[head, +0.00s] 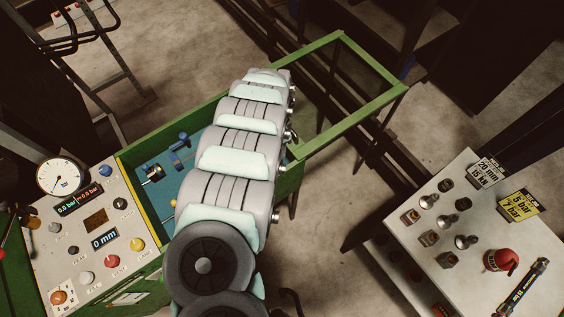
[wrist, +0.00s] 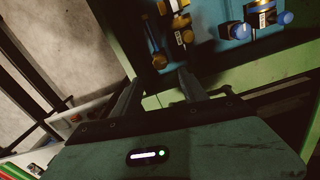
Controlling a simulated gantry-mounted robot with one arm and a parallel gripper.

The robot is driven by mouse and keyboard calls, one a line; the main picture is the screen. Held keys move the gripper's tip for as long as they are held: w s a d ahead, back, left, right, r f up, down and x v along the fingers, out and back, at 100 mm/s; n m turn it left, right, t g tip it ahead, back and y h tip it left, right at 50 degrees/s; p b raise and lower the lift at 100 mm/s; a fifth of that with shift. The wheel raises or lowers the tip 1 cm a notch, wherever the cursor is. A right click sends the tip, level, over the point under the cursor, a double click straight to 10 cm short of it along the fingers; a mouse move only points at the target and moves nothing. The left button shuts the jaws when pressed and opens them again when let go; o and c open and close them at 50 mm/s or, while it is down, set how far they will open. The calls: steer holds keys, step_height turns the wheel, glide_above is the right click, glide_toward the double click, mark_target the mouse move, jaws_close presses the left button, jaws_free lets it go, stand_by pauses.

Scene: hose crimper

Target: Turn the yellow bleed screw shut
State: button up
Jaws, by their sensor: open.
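A small yellow part (head: 173,203), likely the yellow bleed screw, shows at the edge of my arm on the blue panel (head: 200,153) in the head view. In the wrist view, a yellow knob (wrist: 187,37) and a yellow-gold fitting end (wrist: 159,61) sit close together on the blue panel (wrist: 215,58); I cannot tell which is the screw. My gripper (wrist: 160,82) is open and empty, its two dark fingers apart, pointing toward the panel below these fittings. It touches neither of them visibly. In the head view my arm hides the gripper.
Blue-capped fittings (wrist: 262,20) sit right of the yellow parts. A control console (head: 75,235) with a gauge (head: 60,176) and buttons stands left. A bench (head: 440,270) with fittings and a red object (head: 500,260) stands right.

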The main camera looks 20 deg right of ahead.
steer(key=f, duration=0.7)
steer(key=shift+s+f, duration=0.2)
steer(key=shift+f, duration=0.15)
steer(key=shift+w+d+f, duration=0.1)
steer(key=shift+f, duration=1.05)
jaws_close()
